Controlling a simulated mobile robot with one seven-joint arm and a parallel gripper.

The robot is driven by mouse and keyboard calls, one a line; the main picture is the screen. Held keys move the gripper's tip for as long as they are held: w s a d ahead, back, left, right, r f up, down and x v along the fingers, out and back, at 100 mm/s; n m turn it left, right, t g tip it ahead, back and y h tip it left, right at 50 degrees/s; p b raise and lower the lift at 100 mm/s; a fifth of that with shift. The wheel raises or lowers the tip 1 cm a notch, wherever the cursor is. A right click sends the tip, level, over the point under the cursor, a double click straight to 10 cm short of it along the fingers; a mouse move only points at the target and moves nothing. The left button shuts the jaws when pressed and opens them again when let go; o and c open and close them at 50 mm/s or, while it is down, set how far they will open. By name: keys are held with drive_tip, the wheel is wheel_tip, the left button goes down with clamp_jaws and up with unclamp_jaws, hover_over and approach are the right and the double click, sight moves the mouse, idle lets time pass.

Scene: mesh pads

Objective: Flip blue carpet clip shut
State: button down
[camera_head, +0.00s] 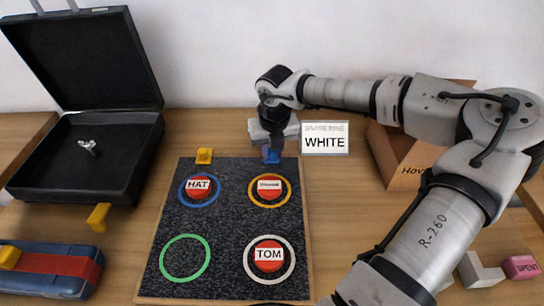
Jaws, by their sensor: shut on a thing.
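The dark speckled carpet (225,222) lies on a wooden board. A small blue clip (272,157) sits at its far edge, to the right of centre. My gripper (271,149) points down at the blue clip and is shut on it, at the carpet's edge. The fingers hide much of the clip, so I cannot tell how far it is flipped. A yellow clip (204,156) sits on the same far edge, further left.
Red discs lie in the blue, orange and white rings; the green ring (185,259) is empty. A card reading WHITE (325,138) stands right of my gripper. An open black case (85,155) is at left, a blue box with a red band (60,272) nearer. A wooden box (403,160) is behind my arm.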

idle(0.3)
drive_tip(key=c, duration=1.2)
unclamp_jaws()
drive_tip(key=shift+s, duration=0.1)
drive_tip(key=shift+b, duration=0.3)
wheel_tip(320, 180, up, 14)
drive_tip(key=s+b, duration=0.1)
drive_tip(key=s, duration=0.1)
drive_tip(key=shift+s+d+f+b, duration=0.25)
drive_tip(key=shift+s+d+b, duration=0.05)
drive_tip(key=shift+s+b, duration=0.05)
